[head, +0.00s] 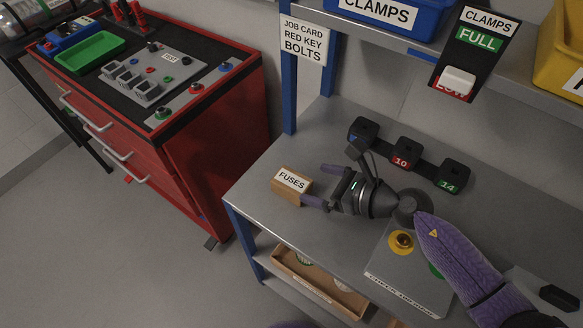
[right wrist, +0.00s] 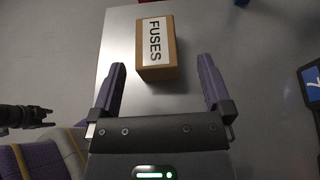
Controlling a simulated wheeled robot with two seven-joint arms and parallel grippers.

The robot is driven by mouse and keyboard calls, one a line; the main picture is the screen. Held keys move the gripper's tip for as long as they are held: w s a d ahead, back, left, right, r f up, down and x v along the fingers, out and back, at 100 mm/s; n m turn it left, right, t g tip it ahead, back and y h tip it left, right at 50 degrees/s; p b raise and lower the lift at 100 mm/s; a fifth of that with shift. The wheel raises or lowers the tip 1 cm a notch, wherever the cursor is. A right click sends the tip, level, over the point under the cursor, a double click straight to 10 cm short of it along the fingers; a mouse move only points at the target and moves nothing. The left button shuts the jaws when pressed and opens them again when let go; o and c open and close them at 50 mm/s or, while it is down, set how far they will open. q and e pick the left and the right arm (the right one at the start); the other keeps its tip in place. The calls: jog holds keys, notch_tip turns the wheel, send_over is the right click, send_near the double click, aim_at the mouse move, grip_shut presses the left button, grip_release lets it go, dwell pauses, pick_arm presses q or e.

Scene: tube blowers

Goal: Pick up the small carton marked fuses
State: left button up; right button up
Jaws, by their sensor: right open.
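The small brown carton (head: 291,186) with a white FUSES label sits near the left end of the grey workbench top. My right gripper (head: 318,184) is open just to the right of it, with its fingers pointing toward the carton. In the right wrist view the carton (right wrist: 156,48) lies ahead of the open fingers (right wrist: 160,80), nearer the left finger's line, with nothing held between them. In that view another dark gripper (right wrist: 45,115), which appears to be my left one, shows at the left edge, small; its opening is unclear.
Black holders (head: 403,153) numbered 10 and 14 stand behind my right gripper. A grey box with a yellow button (head: 401,242) sits at the bench front. A blue post (head: 289,90) rises at the back left. A red tool cabinet (head: 200,130) stands left, across a floor gap.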

aim_at(296, 182)
jog(key=x, duration=0.2)
jog(key=b+x, duration=0.1)
jog(key=x, duration=0.1)
jog(key=s+f+b+x, duration=0.1)
jog(key=x, duration=0.2)
jog(key=shift+w, duration=0.1)
jog(key=shift+a+r, duration=0.1)
jog(key=shift+a, duration=0.05)
jog(key=shift+c, duration=0.4)
jog(key=c, duration=1.1)
pick_arm(q)
jog(key=shift+s+a+f, duration=0.3)
jog(key=shift+s+f, duration=0.05)
jog(key=shift+f, duration=0.15)
jog(key=shift+s+a+f, duration=0.3)
jog(key=shift+f, duration=0.2)
pick_arm(e)
jog(key=shift+r, duration=0.1)
